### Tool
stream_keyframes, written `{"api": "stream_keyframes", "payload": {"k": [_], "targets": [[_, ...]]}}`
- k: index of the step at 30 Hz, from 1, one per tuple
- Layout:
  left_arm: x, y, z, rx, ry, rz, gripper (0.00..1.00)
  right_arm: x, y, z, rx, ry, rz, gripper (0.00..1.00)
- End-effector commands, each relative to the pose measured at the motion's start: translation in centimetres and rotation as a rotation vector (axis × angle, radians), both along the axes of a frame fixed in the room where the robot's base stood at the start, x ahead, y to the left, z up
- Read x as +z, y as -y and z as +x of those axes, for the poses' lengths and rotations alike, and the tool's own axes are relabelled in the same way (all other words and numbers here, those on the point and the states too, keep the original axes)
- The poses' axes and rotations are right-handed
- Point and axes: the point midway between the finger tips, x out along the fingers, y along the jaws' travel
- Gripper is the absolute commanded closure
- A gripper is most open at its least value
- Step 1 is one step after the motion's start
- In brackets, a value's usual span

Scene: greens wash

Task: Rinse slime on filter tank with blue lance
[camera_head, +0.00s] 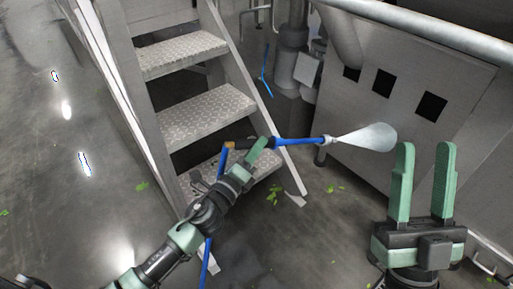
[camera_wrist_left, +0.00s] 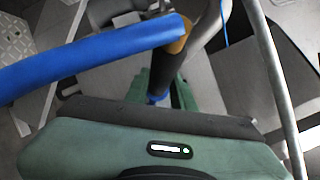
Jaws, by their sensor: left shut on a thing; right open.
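My left gripper (camera_head: 262,152) is shut on the blue lance (camera_head: 298,141), which points right toward the grey tank (camera_head: 390,150). A pale cone of spray (camera_head: 368,137) comes from the lance's tip and widens in front of the tank's lower wall. In the left wrist view, the lance's black handle (camera_wrist_left: 172,72) with an orange band passes between the green fingers, and a blue hose (camera_wrist_left: 90,62) crosses above them. My right gripper (camera_head: 425,180) is open and empty, fingers up, in front of the tank. I cannot make out slime on the tank's visible wall.
Metal steps (camera_head: 205,108) with a side rail stand behind my left arm. A thick pipe (camera_head: 430,32) runs along the tank's top. Green leaf scraps (camera_head: 273,195) lie on the wet floor (camera_head: 75,200). The floor at left is mostly clear.

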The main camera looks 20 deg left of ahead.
Motion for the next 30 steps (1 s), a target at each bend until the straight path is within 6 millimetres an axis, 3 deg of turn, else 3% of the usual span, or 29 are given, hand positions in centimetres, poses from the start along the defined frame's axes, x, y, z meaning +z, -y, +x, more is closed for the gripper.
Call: {"api": "stream_keyframes", "payload": {"k": [30], "targets": [[1.4,0.0,0.0,0.0,0.001,-0.001,1.0,-3.3,-0.5,3.9,-0.015,-0.265,-0.079,0.58]]}}
